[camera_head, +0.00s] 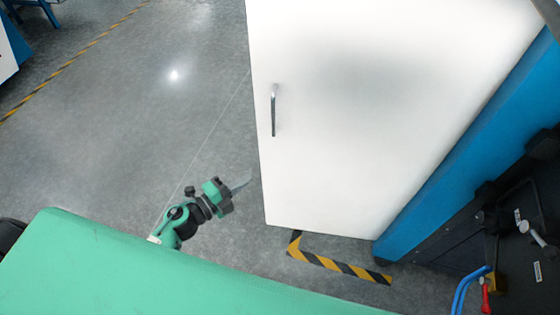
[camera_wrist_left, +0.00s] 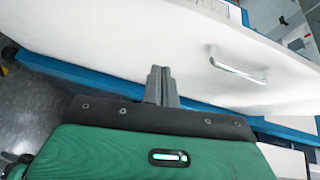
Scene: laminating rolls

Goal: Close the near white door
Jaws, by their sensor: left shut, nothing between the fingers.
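The white door (camera_head: 370,110) fills the middle and right of the head view and stands swung out from a blue cabinet frame (camera_head: 465,140). Its metal handle (camera_head: 273,110) is near its left edge. My left gripper (camera_head: 243,182) is shut and empty, just left of the door's lower left edge. In the left wrist view the shut fingers (camera_wrist_left: 161,85) point toward the white door (camera_wrist_left: 130,35), with the handle (camera_wrist_left: 238,68) to their right. I cannot tell whether the fingertips touch the door. My right gripper is not in view.
Black and yellow floor tape (camera_head: 335,265) lies below the door. Dark equipment with blue and red hoses (camera_head: 475,285) stands at the lower right. The grey floor (camera_head: 140,130) left of the door is clear.

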